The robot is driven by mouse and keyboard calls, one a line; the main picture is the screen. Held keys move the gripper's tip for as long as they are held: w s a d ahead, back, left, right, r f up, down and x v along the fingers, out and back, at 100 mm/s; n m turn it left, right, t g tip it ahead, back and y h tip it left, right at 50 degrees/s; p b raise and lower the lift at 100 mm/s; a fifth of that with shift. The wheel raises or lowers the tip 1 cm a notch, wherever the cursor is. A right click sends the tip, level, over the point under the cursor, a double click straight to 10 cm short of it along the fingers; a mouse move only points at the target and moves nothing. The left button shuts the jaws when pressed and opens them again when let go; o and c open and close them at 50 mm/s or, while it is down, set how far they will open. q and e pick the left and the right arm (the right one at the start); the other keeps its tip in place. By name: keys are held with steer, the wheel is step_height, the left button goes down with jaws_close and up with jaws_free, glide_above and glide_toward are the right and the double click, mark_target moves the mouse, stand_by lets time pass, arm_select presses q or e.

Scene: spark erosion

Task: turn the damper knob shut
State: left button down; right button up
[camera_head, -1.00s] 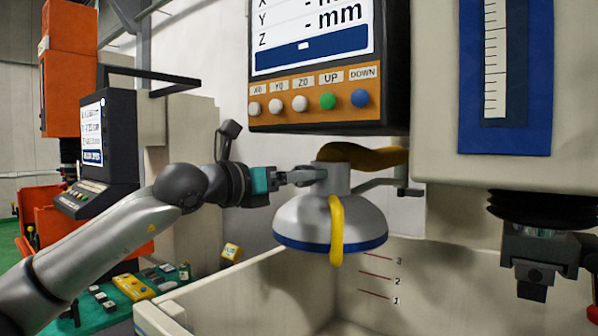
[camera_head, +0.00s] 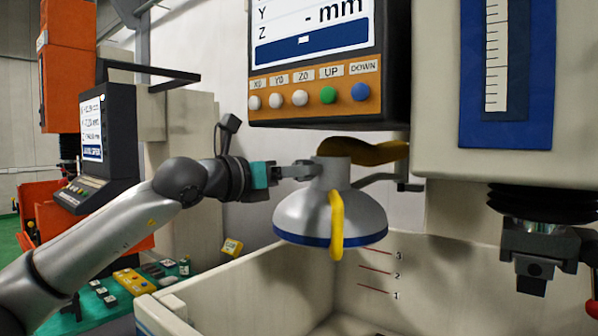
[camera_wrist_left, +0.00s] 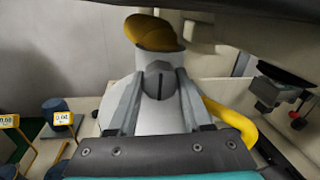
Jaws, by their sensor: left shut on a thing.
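A grey bell-shaped hood (camera_head: 300,215) with a blue rim and a yellow loop handle hangs over the tank. It has a round neck (camera_head: 333,172) below a dark yellow duct (camera_head: 370,151). My left gripper (camera_head: 310,170) reaches the neck from the left, with its fingertips at the neck's side. In the left wrist view, its two fingers (camera_wrist_left: 158,84) close in on a grey knob (camera_wrist_left: 159,70) with a dark vertical slot or mark, in front of the neck. The gripper is shut on this knob. The fingers hide the knob's sides. My right gripper is not in view.
A control panel (camera_head: 315,83) with several buttons hangs just above the hood. The machine head with a dark chuck (camera_head: 535,250) is at the right. The open tank (camera_head: 225,279) lies below. A bench with small parts (camera_head: 110,308) is at the lower left.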

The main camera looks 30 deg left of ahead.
arm_select(q)
steer(key=shift+m, duration=0.3)
steer(key=m+b, duration=0.1)
steer(key=m, duration=0.2)
steer(key=shift+b, duration=0.3)
steer(key=m+b, duration=0.1)
steer(key=m, duration=0.3)
steer(key=shift+m, duration=0.3)
steer(key=m, duration=0.9)
steer(key=shift+m, duration=0.4)
steer(key=shift+c, duration=1.7)
jaws_free()
